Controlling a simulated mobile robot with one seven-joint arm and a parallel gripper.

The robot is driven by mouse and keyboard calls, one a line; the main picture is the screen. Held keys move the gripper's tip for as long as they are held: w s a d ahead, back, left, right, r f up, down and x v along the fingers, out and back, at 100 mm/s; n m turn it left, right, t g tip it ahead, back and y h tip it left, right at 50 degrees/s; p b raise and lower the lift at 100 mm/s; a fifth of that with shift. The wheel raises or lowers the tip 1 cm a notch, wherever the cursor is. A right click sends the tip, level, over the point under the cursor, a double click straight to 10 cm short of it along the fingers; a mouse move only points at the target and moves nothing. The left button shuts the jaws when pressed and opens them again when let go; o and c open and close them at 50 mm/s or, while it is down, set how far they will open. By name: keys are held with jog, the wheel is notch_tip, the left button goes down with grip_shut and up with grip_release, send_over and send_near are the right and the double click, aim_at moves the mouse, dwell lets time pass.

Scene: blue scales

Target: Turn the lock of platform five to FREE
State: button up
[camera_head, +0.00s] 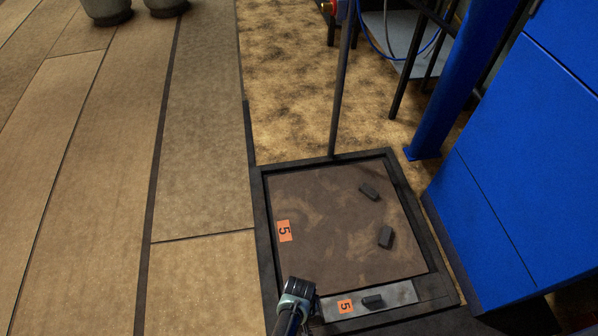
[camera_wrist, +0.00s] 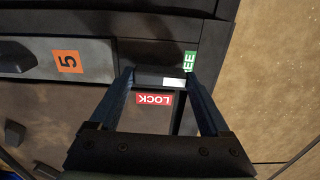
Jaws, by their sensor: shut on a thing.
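Platform five is a brown plate (camera_head: 330,226) in a black frame, with an orange 5 label (camera_head: 284,231). My gripper (camera_head: 299,288) is at its near left corner and hides the lock there. In the wrist view, my gripper (camera_wrist: 159,78) is shut on the dark lock handle (camera_wrist: 150,76), with a fingertip at each end. A small pale mark (camera_wrist: 173,83) shows on or beside the handle. The red LOCK label (camera_wrist: 154,99) is uncovered just below the handle. The green FREE label (camera_wrist: 191,62) is partly hidden near the right fingertip.
A grey strip (camera_head: 392,296) with another orange 5 label (camera_head: 345,306) and a black block (camera_head: 372,301) lies right of my gripper. Two dark blocks (camera_head: 385,237) rest on the plate. A blue cabinet (camera_head: 520,170) and a thin post (camera_head: 342,90) stand nearby.

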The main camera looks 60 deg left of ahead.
dwell(0.5)
jog(key=o, duration=1.2)
notch_tip(320, 180, up, 13)
jog(key=p, duration=1)
